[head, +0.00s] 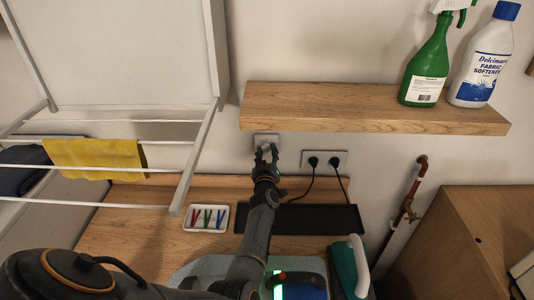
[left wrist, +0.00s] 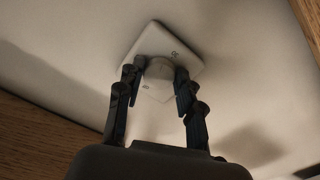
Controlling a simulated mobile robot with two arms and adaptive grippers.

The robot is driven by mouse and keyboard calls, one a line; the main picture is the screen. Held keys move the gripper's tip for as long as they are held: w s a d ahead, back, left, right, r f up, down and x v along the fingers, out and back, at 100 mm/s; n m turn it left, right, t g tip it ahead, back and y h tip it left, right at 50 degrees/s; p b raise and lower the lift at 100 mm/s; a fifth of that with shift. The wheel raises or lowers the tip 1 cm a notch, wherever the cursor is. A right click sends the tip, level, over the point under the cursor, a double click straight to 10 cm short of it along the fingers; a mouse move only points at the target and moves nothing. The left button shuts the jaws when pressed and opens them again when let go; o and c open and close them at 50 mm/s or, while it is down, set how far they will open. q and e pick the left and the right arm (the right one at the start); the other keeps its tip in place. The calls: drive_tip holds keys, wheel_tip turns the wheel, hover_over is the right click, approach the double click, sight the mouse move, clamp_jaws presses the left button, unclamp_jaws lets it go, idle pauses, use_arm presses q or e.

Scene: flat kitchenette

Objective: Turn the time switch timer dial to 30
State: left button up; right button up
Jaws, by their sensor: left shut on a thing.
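The time switch (head: 266,138) is a small pale square plate on the wall under the wooden shelf. My left gripper (head: 266,152) reaches up to it from below. In the left wrist view, the switch (left wrist: 188,52) appears tilted, with small dark marks on its face that are too small to read surely. Its round pale dial (left wrist: 159,69) sits between the two fingers of my left gripper (left wrist: 158,80), which is shut on it. The fingers partly hide the dial's sides, and I cannot tell its setting. My right gripper is not in view.
The wooden shelf (head: 340,106) overhangs the switch, bearing a green spray bottle (head: 427,68) and a white softener bottle (head: 482,62). A double socket (head: 338,157) with two black plugs is close on the right. A drying rack (head: 195,160) stands left; a clothespin tray (head: 190,217) lies below.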

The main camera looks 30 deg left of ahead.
use_arm(q)
drive_tip(key=shift+f+m, duration=0.15)
drive_tip(key=shift+m, duration=1.85)
drive_tip(key=o, duration=1.1)
